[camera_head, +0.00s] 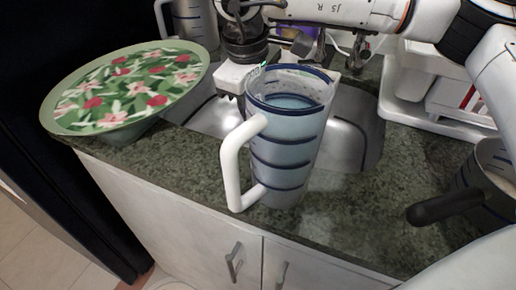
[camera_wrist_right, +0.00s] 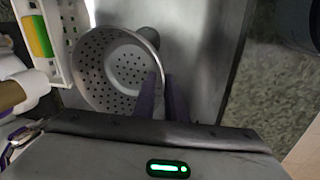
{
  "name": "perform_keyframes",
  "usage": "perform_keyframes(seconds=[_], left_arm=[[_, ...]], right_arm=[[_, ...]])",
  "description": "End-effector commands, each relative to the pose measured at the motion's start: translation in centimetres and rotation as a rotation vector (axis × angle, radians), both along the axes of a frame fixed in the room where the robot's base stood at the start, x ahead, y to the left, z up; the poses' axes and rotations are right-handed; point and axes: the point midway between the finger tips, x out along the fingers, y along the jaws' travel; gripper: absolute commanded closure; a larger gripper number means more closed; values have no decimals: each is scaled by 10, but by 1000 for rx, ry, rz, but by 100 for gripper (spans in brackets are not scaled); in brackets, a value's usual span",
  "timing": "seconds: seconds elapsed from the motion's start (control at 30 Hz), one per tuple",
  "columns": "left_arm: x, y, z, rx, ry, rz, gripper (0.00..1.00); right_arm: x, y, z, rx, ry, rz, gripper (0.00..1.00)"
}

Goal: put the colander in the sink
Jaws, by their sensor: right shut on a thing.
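The grey metal colander (camera_wrist_right: 122,68), round and full of small holes, shows in the right wrist view with its open side facing the camera. My right gripper (camera_wrist_right: 162,84) is shut on its rim. The steel sink (camera_head: 346,142) is set into the counter in the head view; its grey surface (camera_wrist_right: 205,45) also shows behind the colander in the wrist view. In the head view my right gripper is over the sink's left part, and the colander cannot be made out there. Whether the colander touches the sink bottom is unclear. My left gripper is not in view.
A striped pitcher (camera_head: 287,150) stands on the counter in front of the sink and hides part of it. A floral plate (camera_head: 130,85) lies left. A dark-handled pot (camera_head: 480,190) stands right. A white holder with a sponge (camera_wrist_right: 38,40) is beside the colander.

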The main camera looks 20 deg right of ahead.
Motion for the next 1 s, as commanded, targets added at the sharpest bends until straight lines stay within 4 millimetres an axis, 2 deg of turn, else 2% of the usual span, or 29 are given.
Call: perform_keyframes(seconds=[0.03, 0.1, 0.37, 0.6, 1.0], left_arm=[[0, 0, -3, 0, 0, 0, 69], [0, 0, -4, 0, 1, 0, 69], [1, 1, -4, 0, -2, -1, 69], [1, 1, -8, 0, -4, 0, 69], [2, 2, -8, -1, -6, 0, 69]], right_arm=[[0, 0, -13, -2, 1, 1, 100], [0, 0, -26, -1, 1, 1, 100], [0, 0, -47, 0, -2, -2, 100], [0, 0, -82, 0, 1, -1, 100], [0, 0, -91, 0, -2, -2, 100]])
